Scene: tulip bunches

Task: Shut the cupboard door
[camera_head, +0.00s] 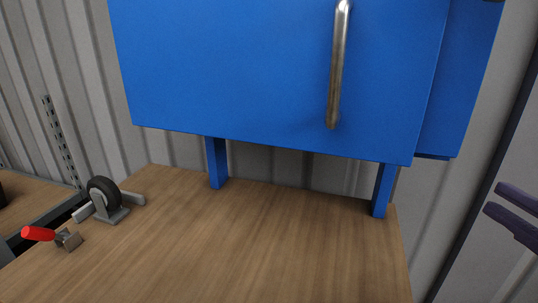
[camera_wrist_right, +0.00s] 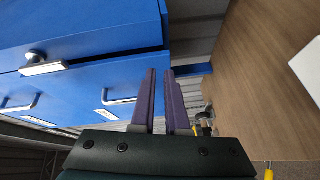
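The blue cupboard door (camera_head: 240,70) fills the top of the head view, with an upright silver bar handle (camera_head: 337,70) near its right side. A further blue panel of the cupboard (camera_head: 468,80) shows beyond the door's right edge. The purple fingers of my right gripper (camera_head: 512,217) show at the right edge, apart from the door and handle. The wrist view shows the right gripper (camera_wrist_right: 160,85) slightly open, with nothing between its fingers. My left gripper is not in view.
The cupboard stands on blue legs (camera_head: 216,163) on a wooden tabletop (camera_head: 240,240). A caster wheel (camera_head: 104,193) and a red-handled clamp (camera_head: 40,234) sit at the left. The wrist view shows a blue unit (camera_wrist_right: 90,85) with several handles near the fingers.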

